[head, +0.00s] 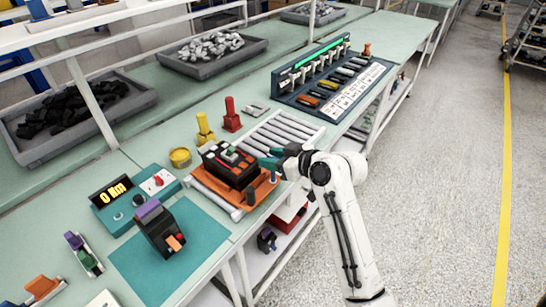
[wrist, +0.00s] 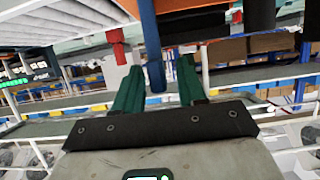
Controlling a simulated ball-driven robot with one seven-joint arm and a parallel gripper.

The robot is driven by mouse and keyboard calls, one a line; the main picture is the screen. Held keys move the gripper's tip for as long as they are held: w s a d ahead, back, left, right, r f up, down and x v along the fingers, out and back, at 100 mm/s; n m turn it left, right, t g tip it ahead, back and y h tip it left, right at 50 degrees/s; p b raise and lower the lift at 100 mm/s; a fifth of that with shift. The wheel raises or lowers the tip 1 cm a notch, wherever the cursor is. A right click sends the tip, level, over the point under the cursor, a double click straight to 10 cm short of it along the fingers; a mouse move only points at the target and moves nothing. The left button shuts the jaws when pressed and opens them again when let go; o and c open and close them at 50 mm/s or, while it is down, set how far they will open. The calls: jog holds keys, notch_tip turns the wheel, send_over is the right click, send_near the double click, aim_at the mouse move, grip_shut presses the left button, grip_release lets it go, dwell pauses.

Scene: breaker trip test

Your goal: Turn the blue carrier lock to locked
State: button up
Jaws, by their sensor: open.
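The blue carrier lock (wrist: 150,42) shows in the wrist view as a blue bar running down from the orange carrier (wrist: 175,5). Its free end appears between the two green fingers of my gripper (wrist: 160,70). The fingers are open, with a gap visible on both sides of the bar; I cannot tell its exact depth between them. In the head view my gripper (head: 271,157) is at the right side of the orange carrier (head: 205,189), which bears a black breaker (head: 230,165).
Rollers (head: 284,132) lie behind the carrier. A red post (head: 231,115) and a yellow post (head: 205,130) stand beyond it. A meter box (head: 135,198) and another breaker (head: 160,228) are at left. The aisle floor (head: 440,190) at right is clear.

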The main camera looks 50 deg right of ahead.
grip_shut()
dwell(0.3)
